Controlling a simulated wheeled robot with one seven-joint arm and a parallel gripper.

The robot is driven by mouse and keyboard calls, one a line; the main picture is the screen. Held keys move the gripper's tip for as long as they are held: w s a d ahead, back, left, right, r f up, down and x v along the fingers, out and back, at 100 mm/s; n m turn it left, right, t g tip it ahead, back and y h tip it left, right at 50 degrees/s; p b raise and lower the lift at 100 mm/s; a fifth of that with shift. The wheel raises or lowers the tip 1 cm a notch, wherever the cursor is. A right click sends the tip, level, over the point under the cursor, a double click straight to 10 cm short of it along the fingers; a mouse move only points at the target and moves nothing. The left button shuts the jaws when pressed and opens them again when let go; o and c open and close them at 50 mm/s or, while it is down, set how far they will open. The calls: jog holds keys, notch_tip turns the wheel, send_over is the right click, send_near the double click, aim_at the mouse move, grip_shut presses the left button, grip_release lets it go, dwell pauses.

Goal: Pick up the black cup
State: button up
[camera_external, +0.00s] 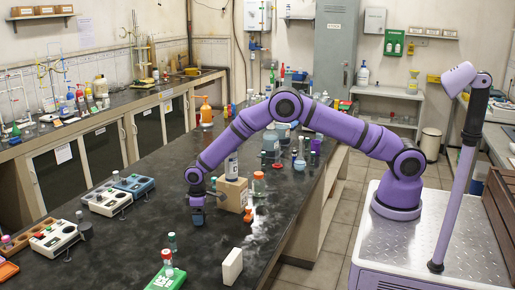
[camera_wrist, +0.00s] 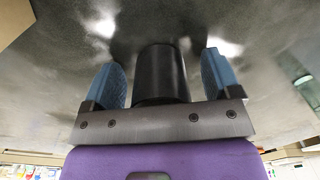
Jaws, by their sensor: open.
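In the wrist view the black cup (camera_wrist: 160,72), a plain dark cylinder, stands between the two blue finger pads of my gripper (camera_wrist: 162,82). A narrow gap shows on each side of it, so the jaws are open around it and not closed on it. Its lower part in the picture is hidden by the gripper's grey crossbar. In the external view my gripper (camera_external: 196,207) points down, low over the dark bench top, left of a cardboard box. The cup cannot be made out there.
The cardboard box (camera_external: 232,194) stands close to the right of my gripper. An orange-capped container (camera_external: 259,183) and several bottles stand beyond it. A white block (camera_external: 232,267) and a green tray (camera_external: 166,278) lie nearer. Bench left of my gripper is clear up to some instruments (camera_external: 107,200).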

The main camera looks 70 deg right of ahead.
jog(key=c, duration=1)
